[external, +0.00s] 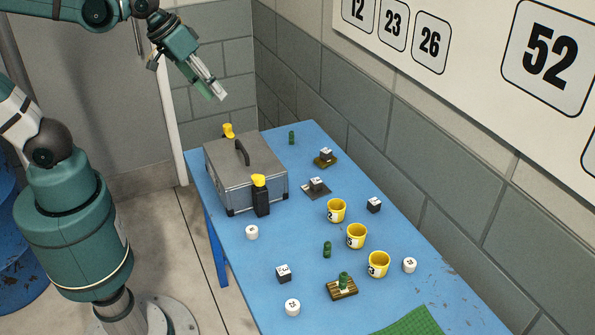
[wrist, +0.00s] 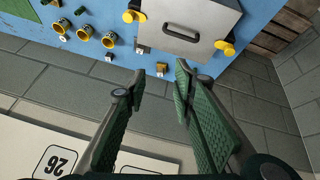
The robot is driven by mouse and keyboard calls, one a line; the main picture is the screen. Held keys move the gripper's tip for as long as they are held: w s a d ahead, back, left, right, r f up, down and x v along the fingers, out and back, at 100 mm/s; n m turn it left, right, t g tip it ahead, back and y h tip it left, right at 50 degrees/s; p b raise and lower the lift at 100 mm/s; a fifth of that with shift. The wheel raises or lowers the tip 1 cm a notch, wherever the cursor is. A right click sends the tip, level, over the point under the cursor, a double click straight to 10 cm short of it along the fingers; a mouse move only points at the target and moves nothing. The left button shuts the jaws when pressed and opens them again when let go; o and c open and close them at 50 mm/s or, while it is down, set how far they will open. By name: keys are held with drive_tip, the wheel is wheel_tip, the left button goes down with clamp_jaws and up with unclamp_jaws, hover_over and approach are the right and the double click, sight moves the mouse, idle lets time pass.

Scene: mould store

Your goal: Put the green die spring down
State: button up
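Several green die springs are in view, none in my gripper. A second die spring (external: 327,249) stands mid-table. A third die spring (external: 344,279) is on a slatted wooden piece (external: 342,291). My gripper (external: 214,93) is high in the air, beyond the table's back left corner. In the wrist view my gripper (wrist: 160,82) has its fingers apart with nothing between them.
A grey case (external: 222,168) with yellow-topped clamps stands at the table's back left. Yellow numbered cups (external: 356,236), small dark blocks (external: 374,205) and white round pieces (external: 252,232) are spread over the blue table (external: 225,240). A block wall runs along its right side.

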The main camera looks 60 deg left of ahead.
drive_tip(key=s+a+f+m+t, duration=0.1)
drive_tip(key=s+a+f+m, duration=0.1)
drive_tip(key=s+a, duration=0.4)
drive_tip(key=shift+s+m+y, duration=0.25)
drive_tip(key=shift+m+y, duration=0.15)
drive_tip(key=shift+m, duration=0.1)
